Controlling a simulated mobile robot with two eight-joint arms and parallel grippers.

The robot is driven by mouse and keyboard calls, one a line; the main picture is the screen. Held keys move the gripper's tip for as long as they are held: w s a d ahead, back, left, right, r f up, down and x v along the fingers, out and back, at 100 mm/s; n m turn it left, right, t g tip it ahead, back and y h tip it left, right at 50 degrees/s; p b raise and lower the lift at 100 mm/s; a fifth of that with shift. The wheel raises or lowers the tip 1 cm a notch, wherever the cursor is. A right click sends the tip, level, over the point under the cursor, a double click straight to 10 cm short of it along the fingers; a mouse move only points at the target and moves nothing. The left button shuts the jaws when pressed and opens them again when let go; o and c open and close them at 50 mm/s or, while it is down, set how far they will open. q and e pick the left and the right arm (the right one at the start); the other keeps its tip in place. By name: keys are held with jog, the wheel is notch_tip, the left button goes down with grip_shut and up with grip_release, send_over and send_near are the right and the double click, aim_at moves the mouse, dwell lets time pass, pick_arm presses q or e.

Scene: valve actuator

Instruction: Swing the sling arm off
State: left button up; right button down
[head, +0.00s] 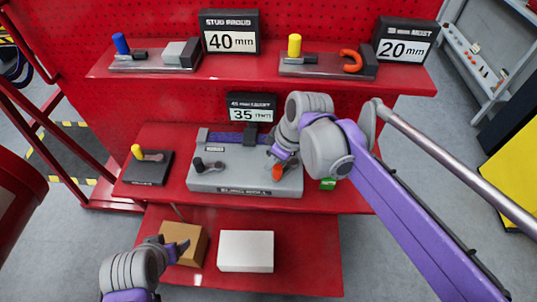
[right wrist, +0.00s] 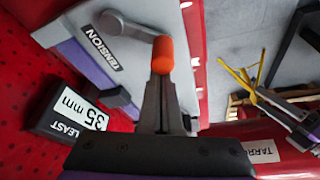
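A grey fixture (head: 230,183) with a purple strap (head: 235,139) stands on the middle red shelf. A lever with a black knob (head: 198,163) is on its left side. A lever with an orange knob (head: 277,173) is on its right. In the right wrist view this orange knob (right wrist: 162,55) tops a grey lever (right wrist: 125,27) beside a TENSION label. My right gripper (right wrist: 160,80) has its fingers close together at the orange knob and appears shut on it. My left gripper (head: 182,245) is low, by a brown box; its opening is unclear. I cannot tell which part is the sling arm.
The brown box (head: 190,232) and a white box (head: 246,251) lie on the lower shelf. A small black plate with a yellow knob (head: 137,152) sits left of the fixture. Fixtures and size signs (head: 230,32) fill the upper shelf. A 35 mm sign (head: 252,108) stands behind the fixture.

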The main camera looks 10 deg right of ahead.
jog(key=n, duration=0.1)
jog(key=s+d+n, duration=0.1)
jog(key=shift+s+n+g, duration=0.3)
jog(key=shift+n+g, duration=0.1)
jog(key=n, duration=0.1)
jog(key=s+d+n+g, duration=0.1)
jog(key=n, duration=0.1)
jog(key=shift+s+d+n+y, duration=0.2)
jog(key=shift+s+n+y, duration=0.1)
jog(key=shift+y, duration=0.1)
pick_arm(q)
jog(key=shift+w+r, duration=0.1)
jog(key=shift+r, duration=0.2)
pick_arm(e)
jog(key=shift+s+d, duration=0.25)
jog(key=shift+d, duration=0.15)
